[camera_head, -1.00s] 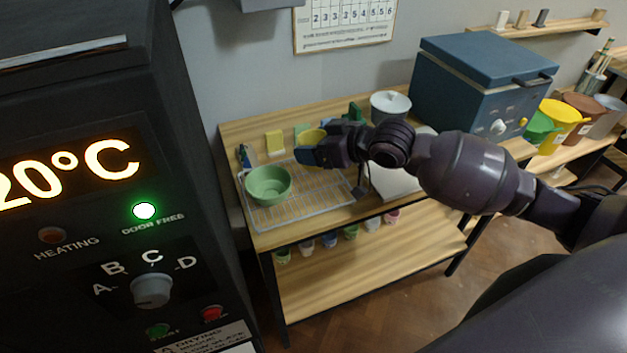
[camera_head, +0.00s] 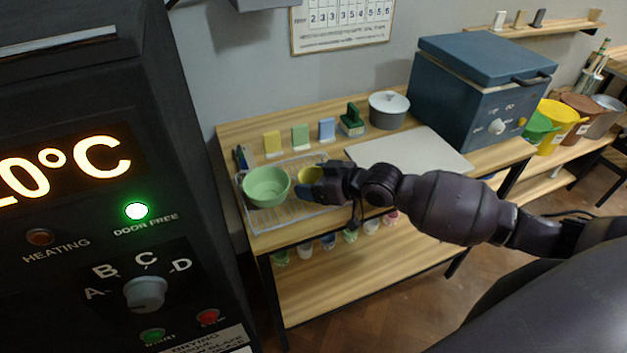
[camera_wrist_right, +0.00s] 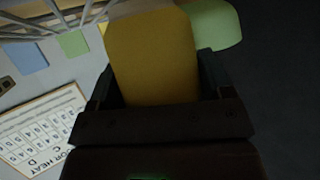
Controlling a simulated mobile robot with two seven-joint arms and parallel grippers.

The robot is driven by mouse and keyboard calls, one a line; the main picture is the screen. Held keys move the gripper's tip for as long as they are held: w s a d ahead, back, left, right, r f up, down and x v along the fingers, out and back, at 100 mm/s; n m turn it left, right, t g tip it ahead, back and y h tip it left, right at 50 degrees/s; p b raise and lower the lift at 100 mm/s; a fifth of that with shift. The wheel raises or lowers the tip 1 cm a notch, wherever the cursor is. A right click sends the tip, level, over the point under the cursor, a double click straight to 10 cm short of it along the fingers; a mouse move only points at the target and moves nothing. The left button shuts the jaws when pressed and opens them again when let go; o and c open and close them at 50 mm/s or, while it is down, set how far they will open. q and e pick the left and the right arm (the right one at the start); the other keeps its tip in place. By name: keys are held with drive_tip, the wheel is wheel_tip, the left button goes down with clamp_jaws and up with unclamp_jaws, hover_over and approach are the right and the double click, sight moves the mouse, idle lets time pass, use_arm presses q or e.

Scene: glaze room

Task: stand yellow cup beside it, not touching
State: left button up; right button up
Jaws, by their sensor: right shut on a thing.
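The yellow cup (camera_head: 309,174) is between the fingers of my right gripper (camera_head: 310,188), which is shut on it. It also shows large in the right wrist view (camera_wrist_right: 155,58), between the dark fingers (camera_wrist_right: 160,88). The green bowl (camera_head: 267,186) stands on the wire rack (camera_head: 312,215), just left of the cup. In the wrist view the bowl (camera_wrist_right: 214,24) shows partly behind the cup. I cannot tell whether the cup touches the rack, and the gap to the bowl looks small. My left gripper is not in view.
A pale board (camera_head: 420,150) lies right of the rack. A blue kiln (camera_head: 480,95) stands further right. A dark cabinet (camera_head: 90,130) fills the left.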

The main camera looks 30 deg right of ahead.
drive_tip(key=o, duration=1)
drive_tip(key=shift+f, duration=0.1)
